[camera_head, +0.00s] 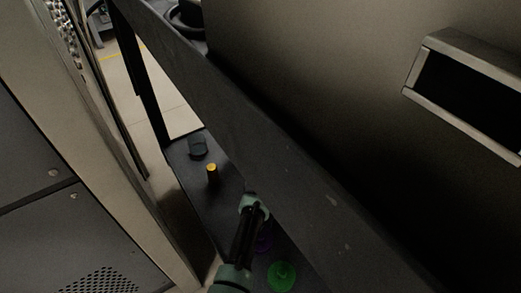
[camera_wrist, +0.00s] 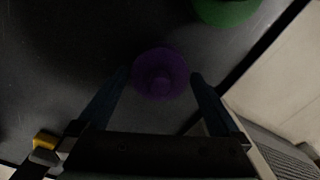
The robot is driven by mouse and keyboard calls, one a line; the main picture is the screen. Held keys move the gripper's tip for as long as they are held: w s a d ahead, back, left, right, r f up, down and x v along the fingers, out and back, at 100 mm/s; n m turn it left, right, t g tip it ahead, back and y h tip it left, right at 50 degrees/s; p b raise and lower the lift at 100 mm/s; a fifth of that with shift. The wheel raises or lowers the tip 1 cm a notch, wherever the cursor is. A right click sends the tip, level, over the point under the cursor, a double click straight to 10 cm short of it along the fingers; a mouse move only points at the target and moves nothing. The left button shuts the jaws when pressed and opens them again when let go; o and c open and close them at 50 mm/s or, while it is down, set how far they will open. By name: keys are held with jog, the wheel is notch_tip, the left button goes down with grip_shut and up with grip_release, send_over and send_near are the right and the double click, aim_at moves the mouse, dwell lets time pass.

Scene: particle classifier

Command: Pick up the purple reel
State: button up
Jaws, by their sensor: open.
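The purple reel (camera_wrist: 160,74) stands on a dark shelf, seen from above in the wrist view as a round disc with a smaller hub. In the head view only a dim purple part (camera_head: 263,244) shows, mostly hidden behind my arm. My gripper (camera_wrist: 161,76) is open, with one fingertip on each side of the reel in the wrist view. I see no clear contact, and the remaining height above the reel cannot be told.
A green reel (camera_head: 281,276) stands close to the purple one; it also shows in the wrist view (camera_wrist: 226,10). A yellow-topped peg (camera_head: 212,174) and a dark round object (camera_head: 197,147) are farther back on the shelf (camera_head: 186,172). A dark beam (camera_head: 290,165) runs diagonally above it.

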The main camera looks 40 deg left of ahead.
notch_tip(320, 180, down, 2)
jog(key=shift+b, duration=0.35)
jog(key=shift+r, duration=0.1)
jog(key=c, duration=1.2)
